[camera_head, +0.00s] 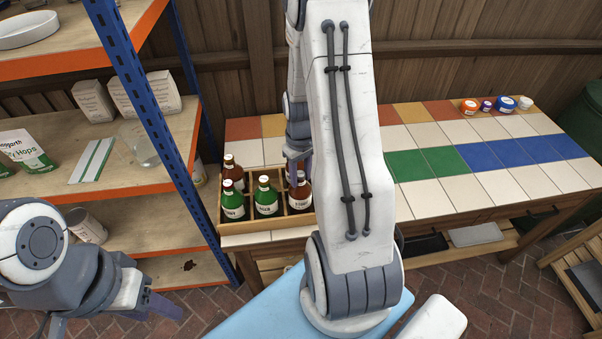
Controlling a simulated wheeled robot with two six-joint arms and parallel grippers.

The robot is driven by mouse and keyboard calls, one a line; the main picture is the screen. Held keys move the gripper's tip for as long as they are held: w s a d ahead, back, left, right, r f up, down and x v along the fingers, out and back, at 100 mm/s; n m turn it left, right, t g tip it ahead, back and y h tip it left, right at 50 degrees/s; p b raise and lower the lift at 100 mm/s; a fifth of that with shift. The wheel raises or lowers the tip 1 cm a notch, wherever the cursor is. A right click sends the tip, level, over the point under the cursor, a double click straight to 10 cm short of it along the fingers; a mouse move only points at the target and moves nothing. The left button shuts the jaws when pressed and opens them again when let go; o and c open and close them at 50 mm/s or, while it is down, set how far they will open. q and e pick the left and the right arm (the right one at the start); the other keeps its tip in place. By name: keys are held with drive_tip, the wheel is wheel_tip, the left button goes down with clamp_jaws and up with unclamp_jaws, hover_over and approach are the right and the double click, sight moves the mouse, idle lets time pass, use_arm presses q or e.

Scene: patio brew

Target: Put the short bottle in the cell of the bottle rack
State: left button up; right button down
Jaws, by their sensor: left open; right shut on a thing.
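The wooden bottle rack (271,223) stands at the left end of the tiled table. Its cells hold green bottles (266,198) and brown bottles (232,172), upright with pale caps. My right gripper (295,170) is low over the right part of the rack, shut on a bottle, taken as the short bottle. That bottle is mostly hidden by the fingers, my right arm and a brown bottle (300,194) in front. I cannot tell whether it touches the rack floor. My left gripper (112,318) is open and empty at the lower left, away from the rack.
A shelf unit with a blue post (150,92) stands close left of the rack, with boxes, a hops bag (24,151) and a glass jar. Small lidded tubs (505,104) stand at the table's far right. The tiles between are clear where visible.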

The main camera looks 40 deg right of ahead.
drive_tip(key=shift+f, duration=0.1)
drive_tip(key=shift+c, duration=2.4)
unclamp_jaws()
